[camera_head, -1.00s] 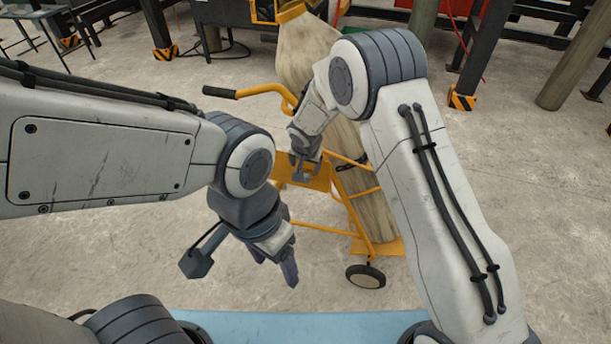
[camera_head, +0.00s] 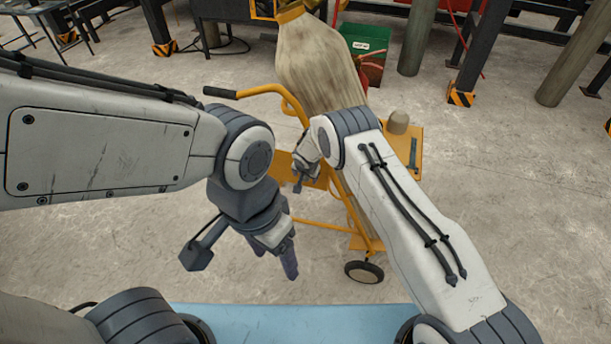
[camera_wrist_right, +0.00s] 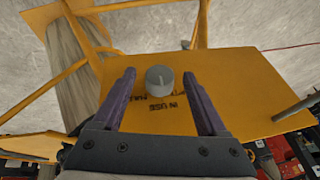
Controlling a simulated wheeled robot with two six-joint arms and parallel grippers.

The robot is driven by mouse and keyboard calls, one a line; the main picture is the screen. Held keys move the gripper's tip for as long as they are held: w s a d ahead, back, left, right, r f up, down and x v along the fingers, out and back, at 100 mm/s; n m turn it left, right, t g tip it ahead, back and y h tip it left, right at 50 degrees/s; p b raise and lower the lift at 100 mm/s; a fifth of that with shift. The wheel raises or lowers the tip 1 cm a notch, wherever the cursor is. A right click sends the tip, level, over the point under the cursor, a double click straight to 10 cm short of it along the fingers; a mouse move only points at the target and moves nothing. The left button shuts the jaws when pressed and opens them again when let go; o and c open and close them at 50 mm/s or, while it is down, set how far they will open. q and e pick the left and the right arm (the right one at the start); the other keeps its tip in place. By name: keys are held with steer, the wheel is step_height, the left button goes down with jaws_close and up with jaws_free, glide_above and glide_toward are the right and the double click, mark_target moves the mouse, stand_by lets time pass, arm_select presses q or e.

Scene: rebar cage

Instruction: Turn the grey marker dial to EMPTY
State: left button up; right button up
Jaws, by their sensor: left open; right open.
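The grey marker dial (camera_wrist_right: 159,80) is a round knob on a yellow plate (camera_wrist_right: 250,85), seen in the right wrist view. Dark lettering that includes IN USE is printed beside it, partly hidden by the dial; I cannot read EMPTY. My right gripper (camera_wrist_right: 160,84) is open, with its purple-grey fingers on either side of the dial in the picture; contact cannot be told. In the head view my right gripper (camera_head: 299,186) is in front of the yellow plate (camera_head: 281,166), and the dial is hidden. My left gripper (camera_head: 288,264) is open and empty, lower and nearer, pointing down.
The plate belongs to a yellow hand cart (camera_head: 300,224) carrying a beige, tall bundle (camera_head: 318,65). A yellow side tray (camera_head: 411,158) holds a grey rounded object (camera_head: 398,122). A green box (camera_head: 367,54) and dark posts stand behind. The floor at right is clear.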

steer(key=shift+w+f, duration=0.1)
steer(key=shift+f, duration=0.1)
jaws_close()
steer(key=shift+f+b, duration=0.1)
steer(key=shift+b, duration=0.45)
steer(key=h+b, duration=0.2)
steer(key=b, duration=0.3)
steer(key=n+g+h+b, duration=0.1)
steer(key=h+b, duration=0.1)
steer(key=b, duration=0.4)
steer(key=a+g+h+b, duration=0.1)
steer(key=h+b, duration=0.1)
steer(key=b, duration=0.4)
steer(key=shift+w+n, duration=0.15)
steer(key=shift+n, duration=0.15)
steer(key=shift+h, duration=0.3)
